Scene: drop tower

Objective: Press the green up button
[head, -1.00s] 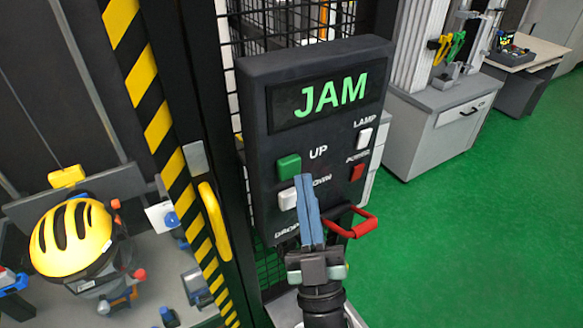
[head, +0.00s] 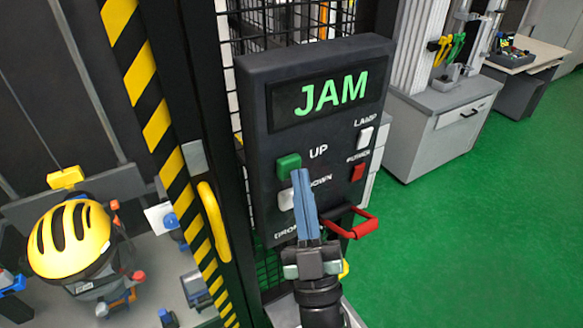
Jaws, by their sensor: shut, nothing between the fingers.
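A dark control panel (head: 255,110) stands upright in the middle of the head view, with a screen (head: 331,95) reading JAM in green letters. The green up button (head: 288,166) is at the panel's left, beside the word UP. A white button (head: 286,199) sits below it, beside the partly covered word DOWN. My gripper (head: 300,173) is in front of the panel with its blue fingers shut and empty. The fingertips appear just below and right of the green button. I cannot tell whether they touch the panel. The fingers hide part of the lower labels.
A white lamp button (head: 365,137) and a red button (head: 358,172) are on the panel's right. A red handle (head: 352,225) juts out below. A yellow door handle (head: 214,222) and striped post stand at left. Green floor (head: 480,200) is clear at right.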

